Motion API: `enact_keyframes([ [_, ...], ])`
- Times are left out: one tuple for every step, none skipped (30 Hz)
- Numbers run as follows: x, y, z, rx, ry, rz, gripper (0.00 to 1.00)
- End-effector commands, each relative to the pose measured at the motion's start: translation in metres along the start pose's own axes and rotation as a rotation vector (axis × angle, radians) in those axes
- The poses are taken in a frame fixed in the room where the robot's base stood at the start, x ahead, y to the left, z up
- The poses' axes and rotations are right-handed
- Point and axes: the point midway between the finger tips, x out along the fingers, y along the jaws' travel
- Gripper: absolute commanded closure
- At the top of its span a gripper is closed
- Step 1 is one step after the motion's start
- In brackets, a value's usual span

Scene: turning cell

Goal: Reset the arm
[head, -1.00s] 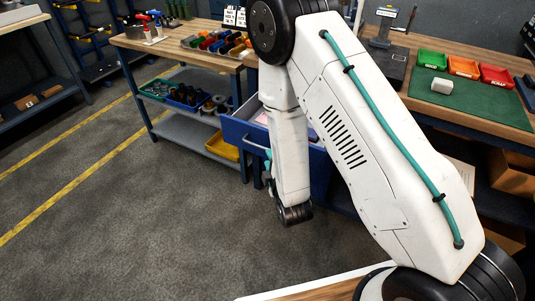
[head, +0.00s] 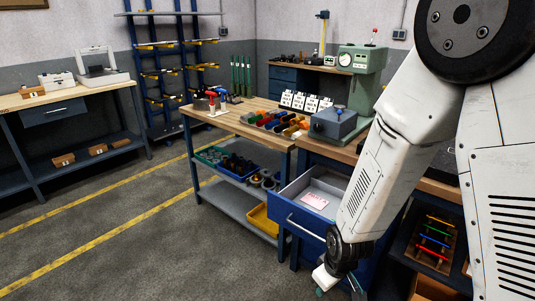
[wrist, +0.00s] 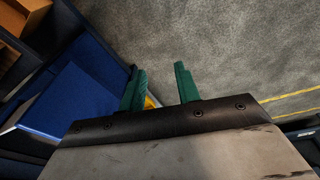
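My arm fills the right of the head view, its forearm hanging down in front of the open blue drawer. My gripper (head: 325,283) is partly visible at the bottom of that view, low beside the drawer front. In the wrist view, my gripper (wrist: 158,76) has its two green fingers spread apart, with only floor and a small yellow patch showing between them. It appears empty. The blue drawer (head: 303,223) stands pulled out, with a pink card (head: 315,201) inside; the arm hides its right part.
A wooden-topped bench (head: 228,120) with tools and coloured bins stands left of the drawer. A yellow bin (head: 262,220) sits on its lower shelf. A blue surface (wrist: 75,95) lies close left of the gripper in the wrist view. The grey floor (head: 130,245) at left is open.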

Motion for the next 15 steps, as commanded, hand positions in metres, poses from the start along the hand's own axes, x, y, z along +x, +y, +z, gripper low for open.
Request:
enact_keyframes([
  [-0.024, 0.002, 0.004, 0.047, -0.031, -0.020, 0.67],
  [-0.036, 0.001, 0.009, 0.077, -0.057, -0.033, 0.67],
  [-0.054, 0.001, 0.016, 0.115, -0.091, -0.048, 0.67],
  [-0.067, 0.001, 0.021, 0.143, -0.115, -0.058, 0.67],
  [-0.080, 0.001, 0.026, 0.169, -0.137, -0.065, 0.67],
  [-0.097, 0.001, 0.034, 0.203, -0.167, -0.074, 0.67],
  [-0.110, 0.001, 0.039, 0.229, -0.188, -0.079, 0.67],
  [-0.123, 0.001, 0.045, 0.253, -0.206, -0.083, 0.67],
  [-0.141, 0.001, 0.053, 0.283, -0.231, -0.086, 0.67],
  [-0.153, 0.001, 0.059, 0.306, -0.247, -0.087, 0.67],
  [-0.166, 0.001, 0.066, 0.330, -0.262, -0.087, 0.67],
  [-0.182, 0.000, 0.074, 0.358, -0.280, -0.087, 0.67],
  [-0.194, 0.000, 0.080, 0.378, -0.291, -0.086, 0.67],
  [-0.206, 0.000, 0.087, 0.399, -0.302, -0.084, 0.67],
  [-0.222, -0.001, 0.096, 0.424, -0.312, -0.079, 0.67],
])
